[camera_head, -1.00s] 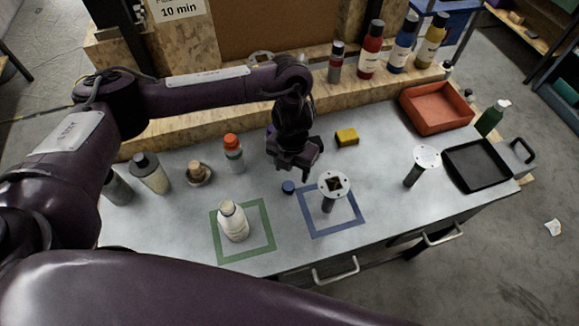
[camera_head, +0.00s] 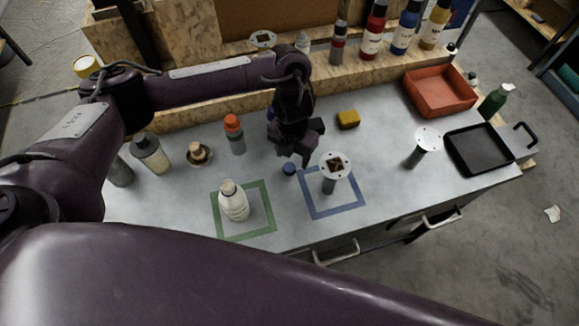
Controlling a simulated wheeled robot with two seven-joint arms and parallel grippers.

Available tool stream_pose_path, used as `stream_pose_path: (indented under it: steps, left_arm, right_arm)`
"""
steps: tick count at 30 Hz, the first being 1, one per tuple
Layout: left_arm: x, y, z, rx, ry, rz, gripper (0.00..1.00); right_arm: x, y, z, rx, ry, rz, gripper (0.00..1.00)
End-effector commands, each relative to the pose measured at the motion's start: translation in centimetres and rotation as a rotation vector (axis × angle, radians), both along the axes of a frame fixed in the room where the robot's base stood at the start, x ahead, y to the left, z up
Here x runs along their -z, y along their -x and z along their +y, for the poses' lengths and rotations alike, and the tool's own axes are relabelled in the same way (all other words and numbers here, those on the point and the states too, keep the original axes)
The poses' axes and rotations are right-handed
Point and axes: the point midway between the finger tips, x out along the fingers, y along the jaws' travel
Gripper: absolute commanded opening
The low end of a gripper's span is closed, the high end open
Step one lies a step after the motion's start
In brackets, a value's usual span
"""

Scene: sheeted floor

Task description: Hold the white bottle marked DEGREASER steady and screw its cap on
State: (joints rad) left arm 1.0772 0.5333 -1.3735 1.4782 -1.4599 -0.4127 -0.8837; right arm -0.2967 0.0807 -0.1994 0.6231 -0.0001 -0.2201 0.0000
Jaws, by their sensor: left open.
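A white bottle (camera_head: 234,203) stands upright inside the green square outline (camera_head: 268,222) on the grey bench. Its top looks pale; any marking on it is too small to read. A small dark blue cap (camera_head: 289,169) lies on the bench to the right of the bottle, near the corner of the blue square outline (camera_head: 312,212). My left gripper (camera_head: 298,156) is open and empty, pointing down just above and behind the blue cap. It does not seem to touch it. My right gripper is not in view.
A post with a white flanged top (camera_head: 335,166) stands in the blue square, close to the cap. A similar post (camera_head: 428,138) is further right. A yellow sponge (camera_head: 348,119), an orange-topped bottle (camera_head: 235,134), a red bin (camera_head: 441,91) and a black tray (camera_head: 482,149) surround the work area.

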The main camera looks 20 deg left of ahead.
Motion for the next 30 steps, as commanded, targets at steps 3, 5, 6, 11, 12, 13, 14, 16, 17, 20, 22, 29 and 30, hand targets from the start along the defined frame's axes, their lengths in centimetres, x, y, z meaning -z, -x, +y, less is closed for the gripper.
stream_pose_path:
  steps: [3, 5, 6, 11, 12, 13, 14, 16, 17, 20, 22, 29, 30]
  left_arm:
    - [1.0, 0.2, 0.2, -0.003, 0.002, 0.004, 0.56]
    - [1.9, 0.3, 0.4, -0.004, 0.002, 0.007, 0.56]
    - [2.5, 0.4, 0.5, -0.003, 0.002, 0.007, 0.56]
    - [4.3, 0.3, 0.7, -0.001, 0.0, 0.004, 0.56]
    - [4.7, 0.3, 0.7, -0.002, 0.0, 0.003, 0.56]
    - [4.9, 0.3, 0.7, -0.002, 0.001, 0.003, 0.56]
    - [5.0, 0.2, 0.7, -0.001, 0.0, 0.003, 0.56]
    - [5.2, 0.2, 0.7, 0.0, 0.0, 0.002, 0.56]
    - [5.2, 0.2, 0.7, 0.0, 0.0, 0.001, 0.56]
    - [5.2, 0.2, 0.7, 0.0, 0.0, 0.001, 0.56]
    - [5.2, 0.2, 0.7, 0.0, 0.0, 0.001, 0.56]
    - [5.2, 0.2, 0.7, 0.0, 0.0, 0.001, 0.39]
    - [5.2, 0.2, 0.7, 0.0, 0.0, 0.001, 0.34]
  right_arm:
    - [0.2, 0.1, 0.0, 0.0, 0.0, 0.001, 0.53]
    - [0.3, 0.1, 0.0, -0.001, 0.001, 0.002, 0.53]
    - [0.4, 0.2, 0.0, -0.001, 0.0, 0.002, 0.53]
    - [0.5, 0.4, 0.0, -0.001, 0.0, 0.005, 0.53]
    - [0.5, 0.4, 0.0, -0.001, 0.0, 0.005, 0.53]
    - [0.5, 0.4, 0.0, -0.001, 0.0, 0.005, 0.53]
    - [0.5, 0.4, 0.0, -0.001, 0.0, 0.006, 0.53]
    - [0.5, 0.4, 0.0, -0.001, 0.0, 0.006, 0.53]
    - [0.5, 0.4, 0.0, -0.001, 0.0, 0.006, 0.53]
    - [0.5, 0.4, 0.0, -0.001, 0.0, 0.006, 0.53]
    - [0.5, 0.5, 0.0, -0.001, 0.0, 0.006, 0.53]
    - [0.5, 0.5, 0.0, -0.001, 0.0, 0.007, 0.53]
    - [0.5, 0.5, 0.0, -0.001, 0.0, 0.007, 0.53]
